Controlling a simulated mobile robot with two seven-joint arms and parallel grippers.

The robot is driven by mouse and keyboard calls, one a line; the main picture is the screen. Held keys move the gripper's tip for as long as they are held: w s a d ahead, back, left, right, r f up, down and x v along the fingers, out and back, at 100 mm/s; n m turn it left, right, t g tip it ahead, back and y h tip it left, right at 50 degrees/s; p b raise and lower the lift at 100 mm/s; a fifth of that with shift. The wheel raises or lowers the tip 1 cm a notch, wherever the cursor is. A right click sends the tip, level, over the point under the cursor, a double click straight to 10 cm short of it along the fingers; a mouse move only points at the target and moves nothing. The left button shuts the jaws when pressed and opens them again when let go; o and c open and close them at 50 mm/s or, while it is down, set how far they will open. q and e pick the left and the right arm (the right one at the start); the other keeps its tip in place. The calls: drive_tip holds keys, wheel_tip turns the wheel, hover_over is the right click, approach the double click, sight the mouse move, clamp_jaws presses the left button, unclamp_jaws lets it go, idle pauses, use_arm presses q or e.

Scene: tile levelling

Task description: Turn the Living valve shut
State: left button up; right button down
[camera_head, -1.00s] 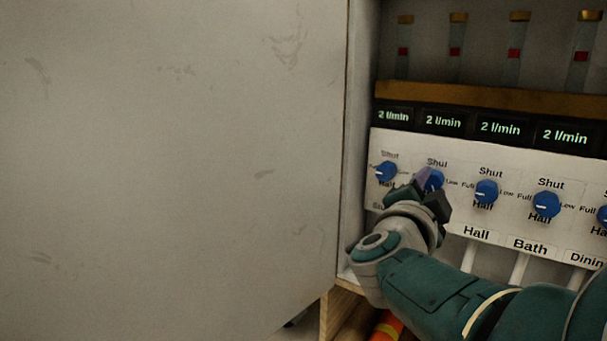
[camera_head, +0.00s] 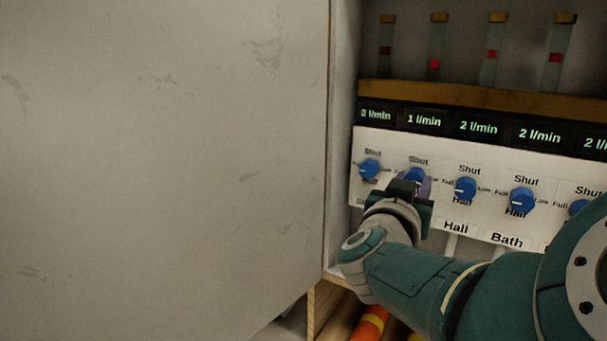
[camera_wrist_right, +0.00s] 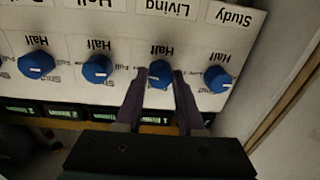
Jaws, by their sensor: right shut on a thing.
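The Living valve is a blue knob (camera_head: 414,175) on the white panel, second from the left in the head view. In the right wrist view, which shows the panel upside down, the same knob (camera_wrist_right: 160,72) is under the word Living. My right gripper (camera_head: 416,183) is shut on this knob, with one purple finger on each side in the wrist view. The arm hides the Living label in the head view. The display above this valve (camera_head: 424,120) reads 1 l/min. The red float (camera_head: 433,64) in its tube is lower than its neighbours. My left gripper is out of view.
The Study knob (camera_head: 369,168) is close on the left and the Hall knob (camera_head: 466,187) close on the right. The Bath knob (camera_head: 521,200) is farther right. A large pale door panel (camera_head: 165,150) fills the left side. A brass bar (camera_head: 470,98) runs above the displays.

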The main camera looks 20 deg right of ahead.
drive_tip(key=n, duration=1.9)
drive_tip(key=shift+r+g, duration=0.1)
drive_tip(key=shift+g, duration=0.2)
drive_tip(key=shift+n, duration=0.4)
drive_tip(key=c, duration=0.5)
unclamp_jaws()
drive_tip(key=shift+p, duration=0.3)
